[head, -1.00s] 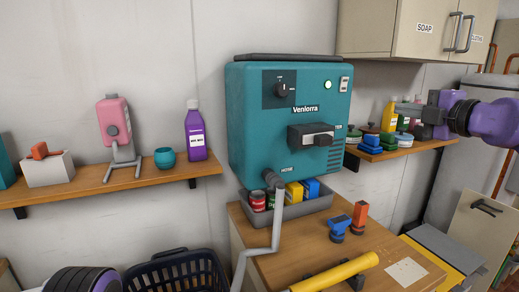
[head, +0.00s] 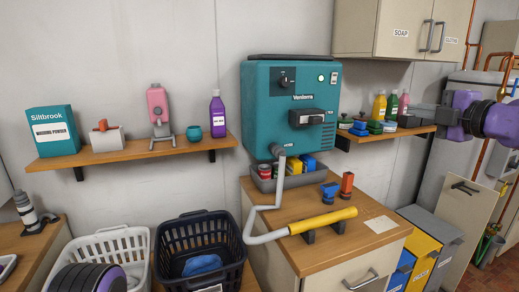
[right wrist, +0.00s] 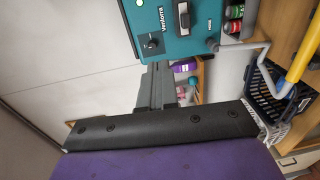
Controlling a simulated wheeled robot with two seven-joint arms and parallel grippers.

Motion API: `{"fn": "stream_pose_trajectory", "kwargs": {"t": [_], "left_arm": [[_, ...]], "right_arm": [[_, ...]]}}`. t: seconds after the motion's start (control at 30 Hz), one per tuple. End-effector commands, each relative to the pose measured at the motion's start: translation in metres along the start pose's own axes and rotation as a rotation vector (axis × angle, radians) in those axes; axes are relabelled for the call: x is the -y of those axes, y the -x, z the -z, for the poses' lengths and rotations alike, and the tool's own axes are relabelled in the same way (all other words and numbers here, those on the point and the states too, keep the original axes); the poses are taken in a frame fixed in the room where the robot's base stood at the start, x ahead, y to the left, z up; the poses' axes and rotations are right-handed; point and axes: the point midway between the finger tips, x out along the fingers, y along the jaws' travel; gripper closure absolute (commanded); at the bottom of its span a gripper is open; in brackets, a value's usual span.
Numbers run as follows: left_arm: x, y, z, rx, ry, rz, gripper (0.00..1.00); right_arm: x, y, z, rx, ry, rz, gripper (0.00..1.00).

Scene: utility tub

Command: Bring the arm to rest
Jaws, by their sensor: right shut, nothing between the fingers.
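My right arm (head: 505,122) comes in from the right edge of the head view, purple with black ribbed joints. Its right gripper (head: 412,110) is raised in front of the right-hand shelf, points left and is shut with nothing in it. In the right wrist view the grey gripper fingers (right wrist: 157,88) are together, with the teal machine above them in the picture. Part of my left arm (head: 88,278), purple and black, shows at the bottom left; its gripper is out of view.
The teal machine (head: 290,125) with a grey pipe and yellow bar (head: 322,220) stands over a wooden cabinet (head: 300,258). Shelves hold bottles and boxes. A beige wall cupboard (head: 385,30) hangs above the gripper. A dark basket (head: 195,228) and white basket (head: 112,240) stand at lower left.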

Motion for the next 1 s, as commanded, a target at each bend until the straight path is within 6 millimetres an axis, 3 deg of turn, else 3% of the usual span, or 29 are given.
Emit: {"fn": "stream_pose_trajectory", "kwargs": {"t": [0.17, 0.3, 0.47, 0.57, 0.67, 0.77, 0.87, 1.0], "left_arm": [[0.0, 0.0, 0.0, 0.0, 0.0, 0.0, 0.3], [0.0, 0.0, 0.0, 0.0, 0.0, 0.0, 0.3], [0.0, 0.0, 0.0, 0.0, 0.0, 0.0, 0.3], [0.0, 0.0, 0.0, 0.0, 0.0, 0.0, 0.3], [0.0, 0.0, 0.0, 0.0, 0.0, 0.0, 0.3], [0.0, 0.0, 0.0, 0.0, 0.0, 0.0, 0.3], [0.0, 0.0, 0.0, 0.0, 0.0, 0.0, 0.3], [0.0, 0.0, 0.0, 0.0, 0.0, 0.0, 0.3]], "right_arm": [[0.003, 0.0, 0.0, 0.001, 0.101, 0.015, 1.0], [0.013, -0.004, 0.003, 0.012, 0.277, 0.062, 1.0], [0.049, -0.014, 0.012, 0.015, 0.582, 0.18, 1.0], [0.083, -0.026, 0.023, -0.006, 0.801, 0.282, 1.0], [0.123, -0.038, 0.036, -0.048, 1.022, 0.391, 1.0], [0.176, -0.049, 0.05, -0.123, 1.269, 0.518, 1.0], [0.248, -0.055, 0.07, -0.257, 1.58, 0.664, 1.0], [0.373, -0.039, 0.099, -0.579, 2.091, 0.843, 1.0]]}}
